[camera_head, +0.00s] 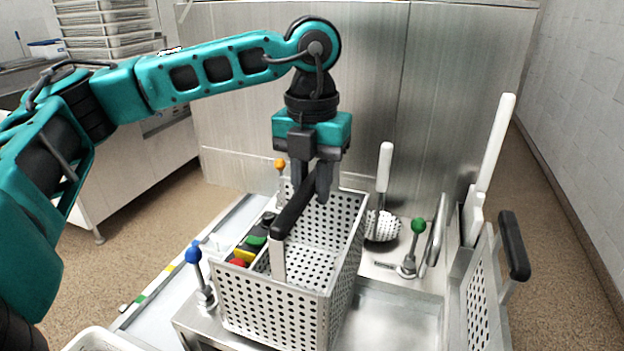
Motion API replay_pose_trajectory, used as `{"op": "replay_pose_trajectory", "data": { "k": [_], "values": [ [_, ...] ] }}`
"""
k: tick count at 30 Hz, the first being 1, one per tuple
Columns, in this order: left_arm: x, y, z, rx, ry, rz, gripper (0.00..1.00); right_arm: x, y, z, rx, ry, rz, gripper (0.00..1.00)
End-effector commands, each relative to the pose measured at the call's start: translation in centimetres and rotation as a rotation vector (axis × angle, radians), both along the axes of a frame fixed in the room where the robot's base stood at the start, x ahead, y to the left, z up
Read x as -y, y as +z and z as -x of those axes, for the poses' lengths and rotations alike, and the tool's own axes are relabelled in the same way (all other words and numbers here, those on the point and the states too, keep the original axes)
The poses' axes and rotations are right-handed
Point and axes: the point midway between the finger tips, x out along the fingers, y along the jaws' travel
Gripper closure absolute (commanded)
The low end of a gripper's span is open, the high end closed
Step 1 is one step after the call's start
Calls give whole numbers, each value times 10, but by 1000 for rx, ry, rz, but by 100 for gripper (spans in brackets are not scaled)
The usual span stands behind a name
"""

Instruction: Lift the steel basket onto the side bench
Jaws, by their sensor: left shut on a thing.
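The steel basket (265,308) is a perforated open box in the middle of the head view, with a black bar handle (295,211) above it. My left gripper (312,192) comes down from above and is shut on the far part of that handle. The basket looks upright and empty inside where I can see. I cannot tell whether its bottom touches the steel surface (395,315) under it. My right gripper is out of view. Which surface is the side bench is not clear; a steel bench (125,185) stands at the left behind my arm.
Levers with a blue knob (193,254), an orange knob (280,163) and a green knob (418,225) stand close around the basket. Coloured buttons (248,252) line its left side. A white-handled skimmer (383,225) and another perforated basket (478,310) are at the right.

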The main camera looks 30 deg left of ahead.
Motion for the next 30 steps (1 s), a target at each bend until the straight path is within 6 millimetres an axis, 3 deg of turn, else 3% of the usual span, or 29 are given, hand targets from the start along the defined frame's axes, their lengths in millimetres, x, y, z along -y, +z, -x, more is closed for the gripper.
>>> {"op": "replay_pose_trajectory", "data": {
  "k": [30],
  "values": [
    [1,-12,0,2,-2,1,100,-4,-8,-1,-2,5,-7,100]
  ]
}}
